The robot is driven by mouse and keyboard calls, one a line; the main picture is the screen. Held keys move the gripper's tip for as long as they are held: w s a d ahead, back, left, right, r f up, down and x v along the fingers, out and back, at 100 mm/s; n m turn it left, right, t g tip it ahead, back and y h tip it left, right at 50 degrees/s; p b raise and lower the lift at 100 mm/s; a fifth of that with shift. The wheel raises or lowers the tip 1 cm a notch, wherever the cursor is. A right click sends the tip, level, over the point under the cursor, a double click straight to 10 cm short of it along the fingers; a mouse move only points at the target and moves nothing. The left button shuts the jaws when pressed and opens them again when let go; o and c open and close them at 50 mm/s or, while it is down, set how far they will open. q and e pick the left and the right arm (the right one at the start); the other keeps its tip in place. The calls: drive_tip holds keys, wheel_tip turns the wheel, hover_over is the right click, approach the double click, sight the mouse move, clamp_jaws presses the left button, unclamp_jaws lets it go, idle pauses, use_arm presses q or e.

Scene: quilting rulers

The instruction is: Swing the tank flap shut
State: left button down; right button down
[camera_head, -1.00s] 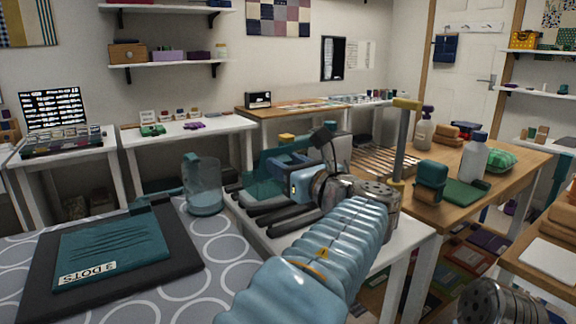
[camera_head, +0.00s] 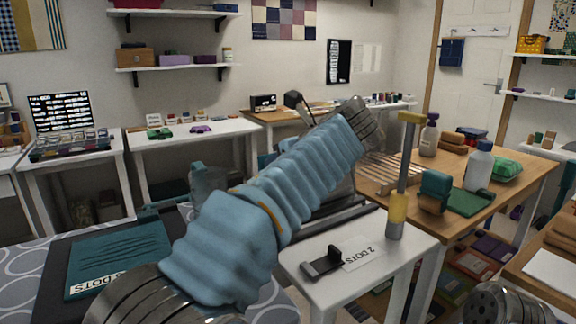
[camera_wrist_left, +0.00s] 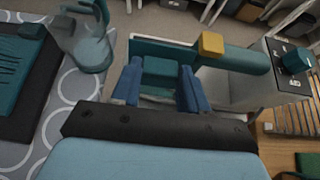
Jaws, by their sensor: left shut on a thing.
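In the left wrist view, my left gripper (camera_wrist_left: 161,90) has its two blue fingers on either side of a teal block (camera_wrist_left: 160,72), shut on it. The block looks like part of the tank flap, but its join is hidden. Behind it is a long teal body (camera_wrist_left: 238,60) with a yellow knob (camera_wrist_left: 211,43), beside a pale unit (camera_wrist_left: 258,88) with a dark dial panel. Whether the flap stands open or closed cannot be told. In the head view my left arm hides the gripper and most of the unit. My right gripper is out of view.
A clear teal-handled jug (camera_wrist_left: 93,52) stands left of the gripper. A wooden table (camera_head: 520,180) with bottles is at the right.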

use_arm(q)
drive_tip(key=shift+w+a+r+g+h, duration=0.1)
drive_tip(key=shift+w+a+g+h, duration=0.1)
drive_tip(key=shift+g+h, duration=0.15)
idle(0.3)
drive_tip(key=c, duration=0.6)
unclamp_jaws()
drive_tip(key=shift+o, duration=0.2)
